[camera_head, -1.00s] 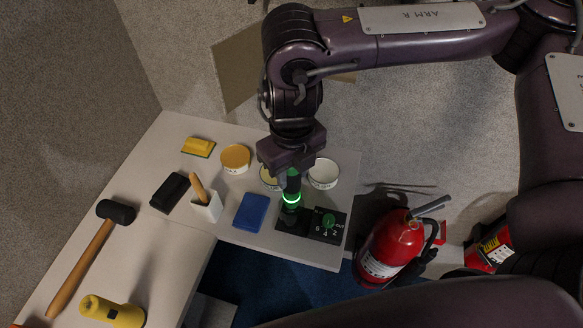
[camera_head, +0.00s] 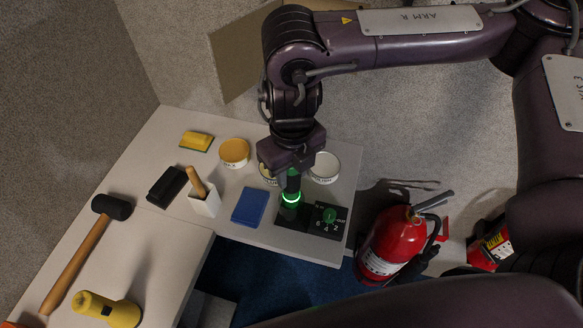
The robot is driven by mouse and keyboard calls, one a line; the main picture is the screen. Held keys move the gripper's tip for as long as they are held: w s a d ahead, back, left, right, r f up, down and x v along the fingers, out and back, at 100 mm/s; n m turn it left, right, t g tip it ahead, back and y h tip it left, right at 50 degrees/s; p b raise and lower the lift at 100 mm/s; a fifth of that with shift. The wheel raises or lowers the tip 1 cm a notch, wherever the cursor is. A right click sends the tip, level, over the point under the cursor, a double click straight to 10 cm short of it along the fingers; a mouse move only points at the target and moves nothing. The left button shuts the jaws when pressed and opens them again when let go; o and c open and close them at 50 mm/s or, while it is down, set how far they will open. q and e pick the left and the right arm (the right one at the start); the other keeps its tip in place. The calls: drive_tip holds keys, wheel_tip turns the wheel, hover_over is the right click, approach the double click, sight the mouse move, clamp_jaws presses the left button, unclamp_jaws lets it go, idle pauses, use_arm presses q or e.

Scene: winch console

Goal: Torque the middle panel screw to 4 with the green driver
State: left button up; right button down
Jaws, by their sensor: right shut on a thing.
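The green driver (camera_head: 292,184) is upright in my right gripper (camera_head: 292,166), which is shut on it. A bright green ring glows near the driver's lower end. The driver's tip is over the black panel (camera_head: 290,217) at the table's front right; whether it touches a screw cannot be told. The panel's screws are too small or hidden to make out. Beside the driver, on the right, is a black dial plate with a green knob (camera_head: 329,215) and white marks around it. My left gripper is not in view.
On the table (camera_head: 232,205) are a blue block (camera_head: 249,206), a white cup with a wooden handle (camera_head: 205,202), a black block (camera_head: 167,187), a yellow sponge (camera_head: 196,141), several round tubs (camera_head: 234,152), a mallet (camera_head: 90,240) and a yellow flashlight (camera_head: 107,308). A red extinguisher (camera_head: 392,243) stands right.

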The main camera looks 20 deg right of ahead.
drive_tip(key=shift+f+b, duration=0.5)
drive_tip(key=shift+f, duration=0.15)
drive_tip(key=c, duration=1)
unclamp_jaws()
drive_tip(key=shift+o, duration=0.2)
drive_tip(key=shift+r, duration=0.1)
